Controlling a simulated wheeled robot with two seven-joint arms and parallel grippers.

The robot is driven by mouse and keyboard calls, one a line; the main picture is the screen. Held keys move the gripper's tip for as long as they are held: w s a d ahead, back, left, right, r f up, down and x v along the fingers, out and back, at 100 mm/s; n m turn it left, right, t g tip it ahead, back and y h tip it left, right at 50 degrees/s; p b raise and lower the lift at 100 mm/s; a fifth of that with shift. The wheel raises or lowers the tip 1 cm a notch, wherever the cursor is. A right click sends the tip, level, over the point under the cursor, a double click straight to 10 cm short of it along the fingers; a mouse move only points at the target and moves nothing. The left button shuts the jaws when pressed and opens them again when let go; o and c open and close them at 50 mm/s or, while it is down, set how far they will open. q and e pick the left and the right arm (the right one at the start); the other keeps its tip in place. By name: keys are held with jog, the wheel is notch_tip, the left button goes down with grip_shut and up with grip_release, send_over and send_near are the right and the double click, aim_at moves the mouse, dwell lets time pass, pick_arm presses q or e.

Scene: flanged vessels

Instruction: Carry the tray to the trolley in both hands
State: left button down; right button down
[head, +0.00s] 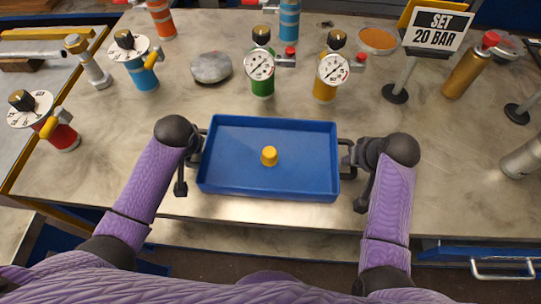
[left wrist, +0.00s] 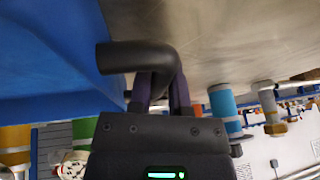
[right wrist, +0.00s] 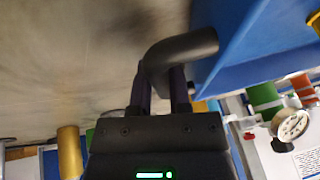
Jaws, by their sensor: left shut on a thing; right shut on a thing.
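The blue tray (head: 225,180) is at the front middle of the workbench in the head view, with a small yellow cup-shaped piece (head: 269,156) in it. My left gripper (head: 200,147) is shut on the dark handle at the tray's left end. My right gripper (head: 345,155) is shut on the handle at the right end. In the left wrist view the dark handle (left wrist: 135,57) lies between the fingers beside the blue tray wall. The right wrist view shows the other handle (right wrist: 180,48) likewise. I cannot tell whether the tray touches the bench. I see no trolley.
The metal workbench (head: 450,150) carries a green gauge vessel (head: 262,85), a yellow one (head: 325,88), a blue one (head: 143,78) and a red one (head: 64,137) behind and left of the tray. A "SET 20 BAR" sign (head: 437,28) stands back right. Bench right of my right arm is mostly clear.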

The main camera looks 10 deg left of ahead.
jog(key=shift+r, duration=0.1)
